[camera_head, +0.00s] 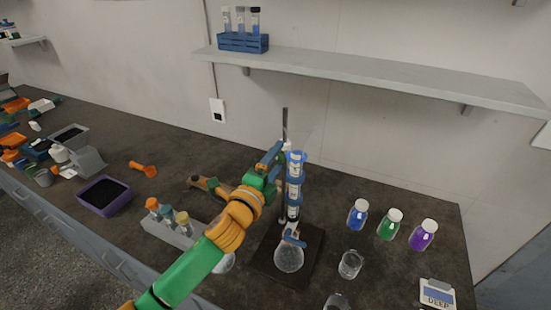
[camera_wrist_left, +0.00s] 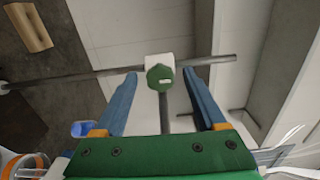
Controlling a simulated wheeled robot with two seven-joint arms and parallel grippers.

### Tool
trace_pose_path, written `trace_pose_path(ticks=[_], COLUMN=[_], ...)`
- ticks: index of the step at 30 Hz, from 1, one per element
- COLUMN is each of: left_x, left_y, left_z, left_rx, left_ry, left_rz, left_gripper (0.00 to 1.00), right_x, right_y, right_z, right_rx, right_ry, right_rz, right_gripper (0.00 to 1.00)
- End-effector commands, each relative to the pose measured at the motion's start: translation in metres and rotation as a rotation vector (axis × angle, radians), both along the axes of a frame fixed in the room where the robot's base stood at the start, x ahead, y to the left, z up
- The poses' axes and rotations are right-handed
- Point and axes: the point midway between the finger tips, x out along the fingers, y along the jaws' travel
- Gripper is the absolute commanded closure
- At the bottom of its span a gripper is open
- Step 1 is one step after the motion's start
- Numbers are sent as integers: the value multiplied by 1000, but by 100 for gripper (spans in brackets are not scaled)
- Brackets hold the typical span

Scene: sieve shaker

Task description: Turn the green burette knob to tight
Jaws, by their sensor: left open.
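The green knob (camera_wrist_left: 160,76) sits against a white clamp block (camera_wrist_left: 159,59) on the stand's metal rod (camera_wrist_left: 105,71) in the left wrist view. My left gripper (camera_wrist_left: 160,73) is open, with one blue finger on each side of the knob and a visible gap to both. In the head view my left gripper (camera_head: 272,155) is at the upper part of the stand (camera_head: 285,125), left of the burette (camera_head: 294,190). The burette has blue parts and stands upright over a round flask (camera_head: 289,260). The knob cannot be made out in the head view. My right gripper is not in view.
Blue, green (camera_head: 390,225) and purple bottles and a glass beaker (camera_head: 350,265) stand to the right. A rack (camera_head: 170,230) with capped vials lies under my left arm. A wall shelf (camera_head: 370,72) is above. A purple tray (camera_head: 104,196) is at left.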

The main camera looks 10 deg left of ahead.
Motion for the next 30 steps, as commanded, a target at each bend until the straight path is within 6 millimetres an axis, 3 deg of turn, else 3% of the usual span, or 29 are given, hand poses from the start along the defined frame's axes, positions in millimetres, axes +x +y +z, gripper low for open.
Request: trace_pose_path(ticks=[6,12,14,15,18,24,30], left_x=[0,0,0,0,1,1,0], left_y=[0,0,0,0,1,1,1], left_z=[0,0,0,0,0,0,0], left_rx=[-1,-2,-2,-2,48,438,474], left_ry=[0,2,2,2,-16,-142,-155], left_rz=[0,1,1,1,1,1,1], left_gripper=[27,81,97,100,100,100,100], right_x=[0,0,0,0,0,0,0], right_y=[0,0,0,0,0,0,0], right_z=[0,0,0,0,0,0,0], right_rx=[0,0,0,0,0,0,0], right_ry=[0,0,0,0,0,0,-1], right_rz=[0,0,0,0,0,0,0], right_gripper=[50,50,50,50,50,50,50])
